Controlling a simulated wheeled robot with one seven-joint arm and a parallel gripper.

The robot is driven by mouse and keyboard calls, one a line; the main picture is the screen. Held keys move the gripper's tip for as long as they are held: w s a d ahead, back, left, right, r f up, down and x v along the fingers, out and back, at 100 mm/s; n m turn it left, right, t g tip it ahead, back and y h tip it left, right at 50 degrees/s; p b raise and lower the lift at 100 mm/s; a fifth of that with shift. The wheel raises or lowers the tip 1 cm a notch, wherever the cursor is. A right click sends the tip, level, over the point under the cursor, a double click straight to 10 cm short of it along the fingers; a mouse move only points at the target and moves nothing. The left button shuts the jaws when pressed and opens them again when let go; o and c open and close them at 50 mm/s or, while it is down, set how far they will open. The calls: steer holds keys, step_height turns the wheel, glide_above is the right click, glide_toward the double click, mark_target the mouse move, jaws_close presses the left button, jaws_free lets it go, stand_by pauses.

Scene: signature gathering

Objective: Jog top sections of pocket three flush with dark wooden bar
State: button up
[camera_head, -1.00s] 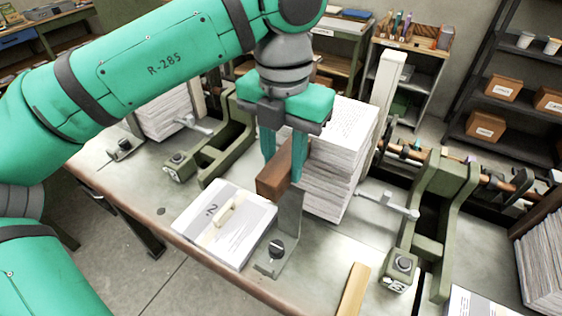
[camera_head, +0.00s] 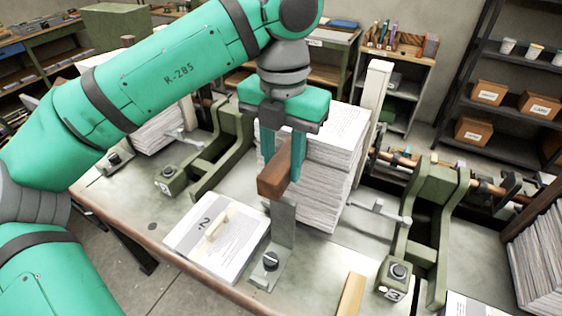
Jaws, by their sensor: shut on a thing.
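My gripper (camera_head: 284,158) is shut on the dark wooden bar (camera_head: 276,178), with one teal finger on each side of it. The bar is held level above the bench, at the near face of a tall stack of paper sections (camera_head: 328,172). The stack stands in a pocket between two green frames, with a pale upright post (camera_head: 372,98) at its far right. My gripper hides part of the stack's near left side. I cannot tell whether the bar touches the sections. A metal upright bracket (camera_head: 282,226) stands below the bar.
A white bundle marked 2 (camera_head: 214,236) lies at the bench's front edge, left of the bracket. A light wooden strip (camera_head: 351,295) lies to the right. A green frame with a knob (camera_head: 428,215) and a metal lever (camera_head: 380,211) stand right of the stack.

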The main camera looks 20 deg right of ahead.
steer(key=s+a+r, duration=0.2)
steer(key=s+a, duration=0.1)
steer(key=a, duration=0.1)
steer(key=shift+s+a, duration=0.4)
stand_by(0.4)
